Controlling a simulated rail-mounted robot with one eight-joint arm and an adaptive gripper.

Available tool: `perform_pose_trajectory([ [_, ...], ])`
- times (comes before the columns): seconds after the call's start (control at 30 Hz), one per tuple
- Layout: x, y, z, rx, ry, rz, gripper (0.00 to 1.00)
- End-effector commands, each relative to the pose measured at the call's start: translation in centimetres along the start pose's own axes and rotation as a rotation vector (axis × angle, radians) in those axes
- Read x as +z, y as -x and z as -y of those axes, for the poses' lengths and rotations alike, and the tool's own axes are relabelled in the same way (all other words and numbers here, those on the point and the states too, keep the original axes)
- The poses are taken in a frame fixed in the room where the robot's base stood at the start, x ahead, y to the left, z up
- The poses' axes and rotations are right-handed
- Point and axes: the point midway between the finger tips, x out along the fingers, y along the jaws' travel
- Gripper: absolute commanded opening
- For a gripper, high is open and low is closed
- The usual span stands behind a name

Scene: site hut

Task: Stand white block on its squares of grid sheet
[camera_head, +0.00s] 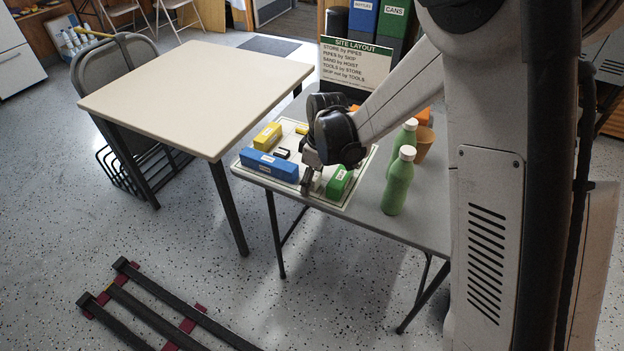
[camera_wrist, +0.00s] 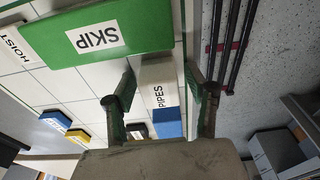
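A white block (camera_wrist: 157,70) lies between my gripper's fingers in the wrist view, with narrow gaps showing on both sides. My gripper (camera_head: 312,186) points down at the front of the grid sheet (camera_wrist: 76,88), between the blue and green blocks. In the wrist view my gripper (camera_wrist: 160,84) has its fingers apart. The green block (camera_head: 339,181), labelled SKIP, is close on the right. The blue block (camera_head: 268,165) is on the left; a PIPES label shows beside its blue part in the wrist view. Whether the white block touches the sheet cannot be told.
A yellow block (camera_head: 267,136) and a small black block (camera_head: 282,153) stand on the sheet. Two green bottles (camera_head: 397,182) and a brown cup (camera_head: 423,143) stand to the right on the grey table. A SITE LAYOUT sign (camera_head: 355,64) stands behind. A bare beige table (camera_head: 200,90) is left.

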Motion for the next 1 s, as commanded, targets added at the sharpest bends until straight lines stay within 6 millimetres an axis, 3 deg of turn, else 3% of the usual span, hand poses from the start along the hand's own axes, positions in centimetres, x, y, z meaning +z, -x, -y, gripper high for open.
perform_pose_trajectory([
  [0.27, -0.1, 1.0, 0.0, 0.000, 0.000, 0.000, 0.51],
  [0.7, 0.0, 9.4, 0.1, 0.000, 0.000, 0.000, 0.51],
  [1.0, -0.1, 12.2, 0.0, 0.000, 0.000, 0.000, 0.51],
])
